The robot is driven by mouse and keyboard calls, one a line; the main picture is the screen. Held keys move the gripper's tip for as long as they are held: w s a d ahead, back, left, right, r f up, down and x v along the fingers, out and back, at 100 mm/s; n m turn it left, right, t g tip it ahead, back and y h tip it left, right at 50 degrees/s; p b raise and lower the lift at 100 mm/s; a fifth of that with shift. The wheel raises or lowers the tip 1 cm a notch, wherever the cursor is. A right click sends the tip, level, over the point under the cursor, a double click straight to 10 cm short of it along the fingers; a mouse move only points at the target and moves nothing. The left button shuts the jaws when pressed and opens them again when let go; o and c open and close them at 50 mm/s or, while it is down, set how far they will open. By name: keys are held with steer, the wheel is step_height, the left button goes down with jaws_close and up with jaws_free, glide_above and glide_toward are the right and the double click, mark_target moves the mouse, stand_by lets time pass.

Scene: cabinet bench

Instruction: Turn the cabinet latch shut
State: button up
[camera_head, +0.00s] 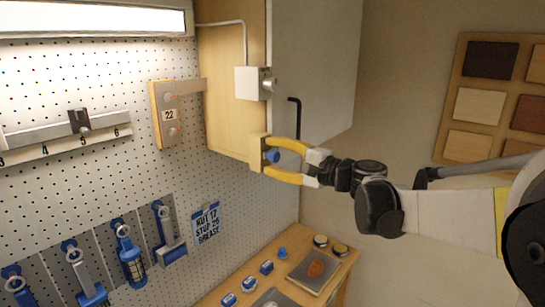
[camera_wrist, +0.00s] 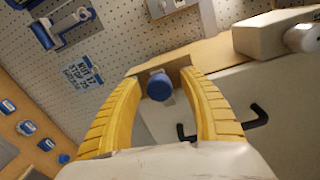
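The cabinet (camera_head: 231,90) is at the upper middle of the head view, with a grey door (camera_head: 315,60). A blue round latch knob (camera_head: 272,157) stands out from a wooden plate at the cabinet's lower edge; it also shows in the wrist view (camera_wrist: 160,87). My gripper (camera_head: 268,158) has yellow fingers, one on each side of the knob. In the wrist view my gripper (camera_wrist: 162,76) is open, with gaps between knob and fingers. The latch's turning part behind the knob is mostly hidden.
A black bent handle (camera_head: 297,117) is on the door, close to my fingers. A white box with a knob (camera_head: 254,83) sits on the cabinet above. Tools hang on the pegboard (camera_head: 125,175) at left. A bench (camera_head: 337,277) with small items is below.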

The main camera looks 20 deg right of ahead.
steer(key=v, duration=1.2)
steer(key=s+a+f+n+g+h+b, duration=0.1)
steer(key=s+a+f+n+g+b, duration=0.25)
steer(key=f, duration=0.55)
steer(key=s+a+f+h+b, duration=0.2)
steer(key=s+a+f+b, duration=0.15)
steer(key=f+b, duration=0.4)
steer(key=s+a+f+n+g+h+b, duration=0.1)
steer(key=s+a+f+n+g+b, duration=0.2)
steer(key=f, duration=0.7)
steer(key=s+d+f+n+h+b, duration=0.1)
steer(key=s+f+n+h+b, duration=0.1)
steer(key=f, duration=0.4)
steer(key=s+d+f+n+h+b, duration=0.1)
steer(key=s+f+n+h+b, duration=0.1)
steer(key=s+f+b, duration=0.3)
steer(key=s+d+f+n+h+b, duration=0.1)
steer(key=s+f+n+h+b, duration=0.1)
steer(key=f+b, duration=0.3)
step_height(320, 180, down, 4)
steer(key=shift+s, duration=0.85)
